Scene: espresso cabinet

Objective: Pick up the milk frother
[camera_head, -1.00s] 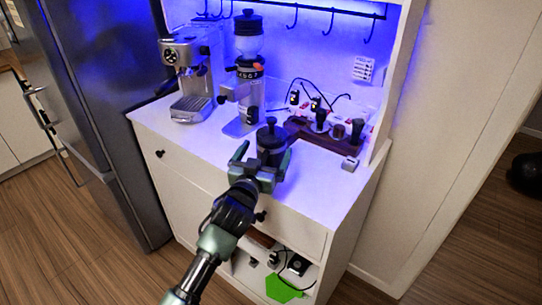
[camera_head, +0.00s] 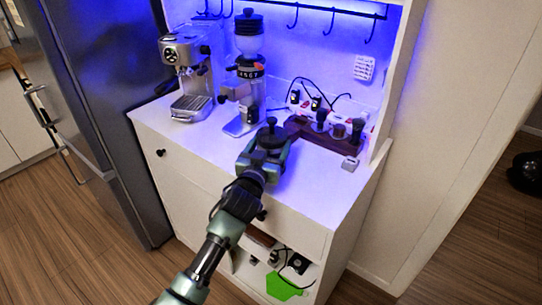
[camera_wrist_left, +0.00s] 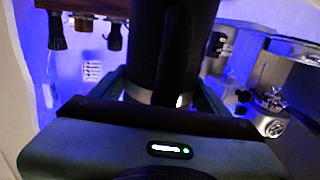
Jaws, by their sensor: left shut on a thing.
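The milk frother (camera_head: 270,138) is a dark, cylindrical piece with a knobbed lid, at the front of the white cabinet top, right of the grinder. My left gripper (camera_head: 266,158) reaches it from the front and is shut around its body, hiding its lower part. In the left wrist view the dark frother body (camera_wrist_left: 172,50) stands upright between the fingers, with a lighter band near its bottom. I cannot tell whether it touches the cabinet top. My right gripper is not in view.
A grinder (camera_head: 248,75) and an espresso machine (camera_head: 187,75) stand behind and to the left. A dark wooden tamper stand (camera_head: 318,138) with several tools and a power strip with cables are to the right. The front right of the cabinet top (camera_head: 320,190) is clear.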

